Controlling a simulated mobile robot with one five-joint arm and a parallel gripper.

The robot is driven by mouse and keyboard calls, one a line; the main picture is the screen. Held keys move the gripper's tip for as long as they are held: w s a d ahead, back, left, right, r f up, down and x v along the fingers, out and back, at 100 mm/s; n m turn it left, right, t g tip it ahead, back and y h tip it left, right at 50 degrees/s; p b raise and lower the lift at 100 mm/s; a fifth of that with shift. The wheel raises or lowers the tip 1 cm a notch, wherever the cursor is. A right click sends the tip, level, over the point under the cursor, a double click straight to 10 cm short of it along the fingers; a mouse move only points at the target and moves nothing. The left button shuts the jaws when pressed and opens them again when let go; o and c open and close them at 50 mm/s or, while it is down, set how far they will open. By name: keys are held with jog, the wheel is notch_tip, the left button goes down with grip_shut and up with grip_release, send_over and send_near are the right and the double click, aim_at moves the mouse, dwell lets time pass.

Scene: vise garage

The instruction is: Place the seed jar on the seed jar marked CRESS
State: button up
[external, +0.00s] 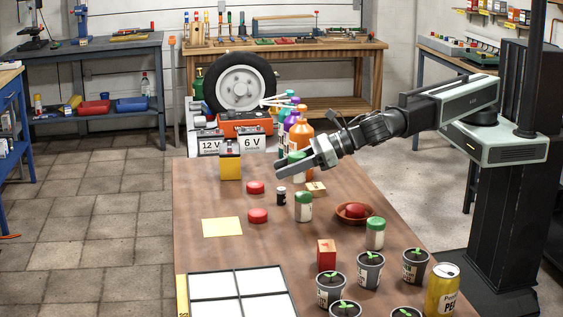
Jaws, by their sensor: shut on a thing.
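My gripper (293,167) is above the far part of the wooden table, pointing left. It is shut on a seed jar with a green lid (297,156), which is mostly hidden behind the fingers. A second green-lidded seed jar (303,212) stands upright on the table, nearer the camera and below the gripper. A third green-lidded seed jar (375,239) stands further right and nearer, beside the bowl. The jar labels are too small to read, so I cannot tell which one says CRESS.
Coloured bottles (301,135) stand behind the gripper. The table's left part beside the yellow sheet (222,227) is mostly clear.

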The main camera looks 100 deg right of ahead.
jog(key=s+a+r+n+y+p, duration=0.3)
jog(key=s+a+y, duration=0.1)
jog(key=s+a, duration=1.25)
notch_tip(320, 180, down, 8)
jog(key=b, duration=0.9)
jog(key=shift+d, duration=0.25)
jog(key=o, duration=1.4)
jog(key=shift+c, duration=0.2)
jog(key=shift+r, duration=0.1)
jog(key=p+v, duration=0.3)
jog(key=v, duration=0.4)
jog(key=shift+s+r, duration=0.2)
jog(key=shift+r, duration=0.05)
